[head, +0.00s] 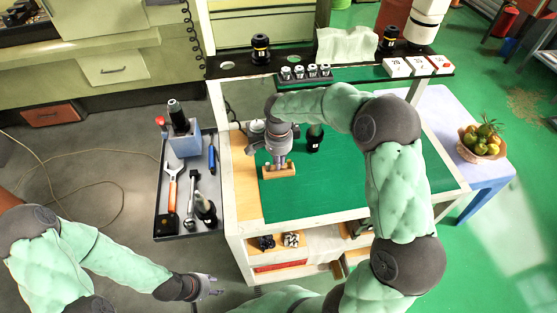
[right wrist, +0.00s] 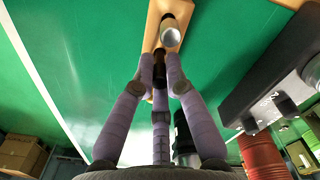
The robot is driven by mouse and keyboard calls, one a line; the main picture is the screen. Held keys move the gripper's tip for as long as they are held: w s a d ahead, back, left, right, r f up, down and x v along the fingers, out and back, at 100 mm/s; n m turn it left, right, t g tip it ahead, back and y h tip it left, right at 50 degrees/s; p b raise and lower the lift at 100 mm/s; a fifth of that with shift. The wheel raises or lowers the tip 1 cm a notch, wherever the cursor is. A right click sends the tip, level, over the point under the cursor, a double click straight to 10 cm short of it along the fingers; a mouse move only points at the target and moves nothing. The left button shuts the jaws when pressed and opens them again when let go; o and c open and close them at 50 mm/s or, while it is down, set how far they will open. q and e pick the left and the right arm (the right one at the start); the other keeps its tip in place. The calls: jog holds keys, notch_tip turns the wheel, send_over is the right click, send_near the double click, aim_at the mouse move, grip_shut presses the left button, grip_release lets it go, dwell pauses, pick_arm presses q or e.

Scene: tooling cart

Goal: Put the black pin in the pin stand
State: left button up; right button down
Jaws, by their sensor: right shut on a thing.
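The wooden pin stand (head: 279,172) lies on the green mat of the cart, below my right gripper (head: 280,160). In the right wrist view the pin stand (right wrist: 153,28) has a silver-topped pin (right wrist: 171,32) standing at its far part. My right gripper (right wrist: 160,68) is shut on the dark, slim black pin (right wrist: 160,70) and holds it over the near part of the stand. I cannot tell whether its lower end is in a hole. My left gripper (head: 207,287) is empty, with its fingers apart, low at the front left, away from the cart.
A black tool holder (head: 314,138) stands on the mat right of my right gripper. A rack of several holders (head: 305,73) and numbered white blocks (head: 418,66) line the back. A tool tray (head: 173,222) hangs at the left. The mat's front is clear.

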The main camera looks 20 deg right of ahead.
dwell(0.3)
jog(key=c, duration=1.2)
grip_release()
notch_tip(320, 180, up, 12)
jog(key=shift+r, duration=0.1)
